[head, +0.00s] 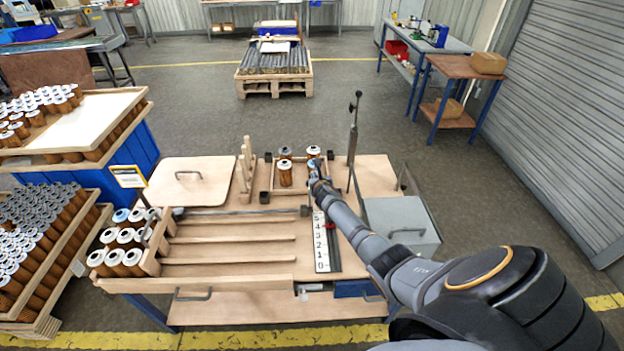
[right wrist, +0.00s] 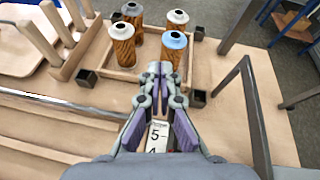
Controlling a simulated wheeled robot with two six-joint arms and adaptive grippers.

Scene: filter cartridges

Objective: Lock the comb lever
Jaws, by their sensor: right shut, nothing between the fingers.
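My right gripper (head: 314,168) reaches in from the lower right and is over the work table, near a small wooden tray (head: 299,189). In the right wrist view its fingers (right wrist: 160,70) are shut with nothing between them, just in front of a blue-topped cartridge (right wrist: 173,48). I cannot tell whether they touch it. A thin dark upright lever (head: 353,140) with a small knob on top stands right of the tray, apart from the gripper. I cannot tell for sure that it is the comb lever, or whether it is locked. My left gripper is out of view.
A wooden comb of upright pegs (head: 244,168) stands left of the tray. A numbered strip (head: 321,243) with a red marker lies below my wrist. Wooden lanes (head: 230,239) hold white-topped cartridges at their left end. A grey box (head: 405,226) with a handle is at the right.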

